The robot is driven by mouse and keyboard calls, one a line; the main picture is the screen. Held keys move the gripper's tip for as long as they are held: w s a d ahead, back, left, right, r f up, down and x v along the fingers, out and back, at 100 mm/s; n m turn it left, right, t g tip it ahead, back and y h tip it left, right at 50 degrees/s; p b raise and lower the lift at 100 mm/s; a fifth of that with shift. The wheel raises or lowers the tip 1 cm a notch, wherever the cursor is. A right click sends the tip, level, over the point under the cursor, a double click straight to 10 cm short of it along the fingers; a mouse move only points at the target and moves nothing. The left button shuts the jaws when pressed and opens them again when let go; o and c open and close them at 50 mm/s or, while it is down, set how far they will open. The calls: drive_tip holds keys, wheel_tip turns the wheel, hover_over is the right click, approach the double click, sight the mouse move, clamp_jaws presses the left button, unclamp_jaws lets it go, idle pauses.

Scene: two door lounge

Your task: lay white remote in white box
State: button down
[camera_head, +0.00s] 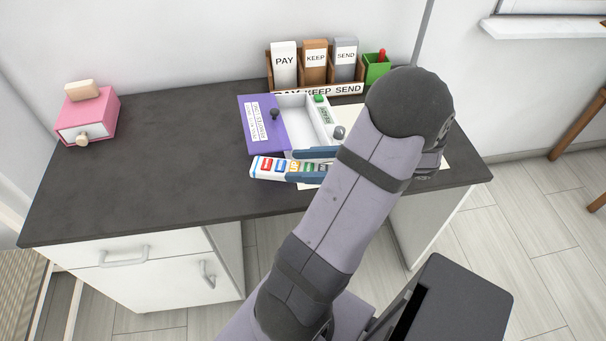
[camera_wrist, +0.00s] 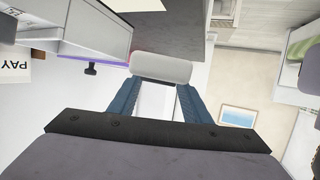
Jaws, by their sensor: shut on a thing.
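The white remote (camera_head: 268,168), with coloured buttons along its top, is held between the blue fingers of my gripper (camera_head: 299,163), just in front of the white box. In the wrist view the remote's plain white end (camera_wrist: 160,68) shows between the fingertips (camera_wrist: 157,84). The white box (camera_head: 293,106) stands open on the dark desk, with a purple labelled panel (camera_head: 254,126) bearing a dark knob at its left. My gripper and forearm hide the box's near right part and the remote's right end.
On the dark desk (camera_head: 175,150), a rack (camera_head: 315,88) labelled PAY, KEEP and SEND stands behind the box, beside a green holder (camera_head: 376,68). A pink box (camera_head: 87,113) stands at the far left. The desk between is clear.

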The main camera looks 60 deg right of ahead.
drive_tip(key=shift+r, duration=1.35)
